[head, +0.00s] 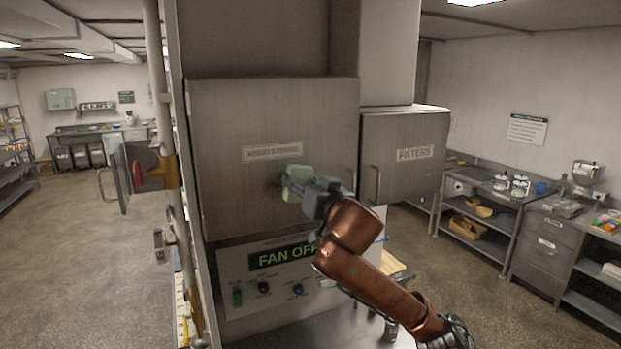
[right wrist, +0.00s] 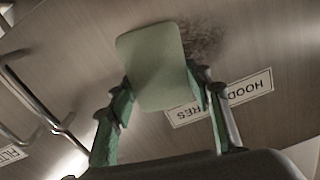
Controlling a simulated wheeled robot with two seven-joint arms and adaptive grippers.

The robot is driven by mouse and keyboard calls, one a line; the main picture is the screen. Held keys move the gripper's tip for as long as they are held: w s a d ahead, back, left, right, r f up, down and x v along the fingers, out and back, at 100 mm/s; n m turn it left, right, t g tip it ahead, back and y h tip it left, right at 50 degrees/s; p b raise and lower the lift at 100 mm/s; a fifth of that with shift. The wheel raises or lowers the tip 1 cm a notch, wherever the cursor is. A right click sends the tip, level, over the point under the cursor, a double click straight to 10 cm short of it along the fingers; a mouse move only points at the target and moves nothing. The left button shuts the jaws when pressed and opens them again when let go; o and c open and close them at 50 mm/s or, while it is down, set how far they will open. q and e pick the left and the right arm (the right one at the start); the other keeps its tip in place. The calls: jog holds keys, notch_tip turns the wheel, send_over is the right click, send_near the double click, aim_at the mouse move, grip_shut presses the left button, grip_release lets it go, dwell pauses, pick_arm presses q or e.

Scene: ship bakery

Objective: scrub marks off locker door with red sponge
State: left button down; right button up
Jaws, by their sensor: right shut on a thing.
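My right gripper (head: 302,190) is shut on a pale green sponge (head: 297,174), not a red one. The sponge also shows between the green-lined fingers in the right wrist view (right wrist: 154,68). It is held against or very close to the grey locker door (head: 230,195) labelled "HOOD SPARES"; I cannot tell whether it touches. A dark smudge (right wrist: 204,40) shows on the door beside the sponge in the right wrist view, near the label (right wrist: 222,98). The sponge may hide part of it. No red sponge is seen. My left gripper is not in view.
A "FILTERS" locker (head: 402,165) with a bar handle stands to the right. A control panel (head: 290,270) reading "FAN OFF" is below the door. A vertical pipe (head: 166,110) runs at the left. Workbenches line the right wall.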

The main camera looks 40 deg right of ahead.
aim_at(265, 182)
jog(key=shift+w+a+p, duration=0.35)
jog(key=shift+a+p, duration=0.1)
jog(key=shift+a, duration=0.95)
jog(key=shift+w+a+p, duration=0.35)
jog(key=shift+a+p, duration=0.05)
jog(key=shift+a, duration=1)
jog(key=shift+w+a+p, duration=0.35)
jog(key=shift+a+p, duration=0.1)
jog(key=shift+a, duration=0.95)
jog(key=s+d+b, duration=0.1)
jog(key=s+d, duration=0.1)
jog(key=d, duration=0.9)
jog(key=shift+s+d+b, duration=0.4)
jog(key=shift+a, duration=0.15)
jog(key=shift+w+a+p, duration=0.15)
jog(key=shift+a+p, duration=0.15)
jog(key=shift+a, duration=0.3)
jog(key=shift+w+a+p, duration=0.4)
jog(key=shift+a+p, duration=0.05)
jog(key=shift+a, duration=1.25)
jog(key=shift+w+a+p, duration=0.45)
jog(key=shift+a, duration=1.2)
jog(key=shift+w+a+p, duration=0.4)
jog(key=shift+a+p, duration=0.05)
jog(key=shift+a, duration=1.25)
jog(key=shift+s, duration=0.1)
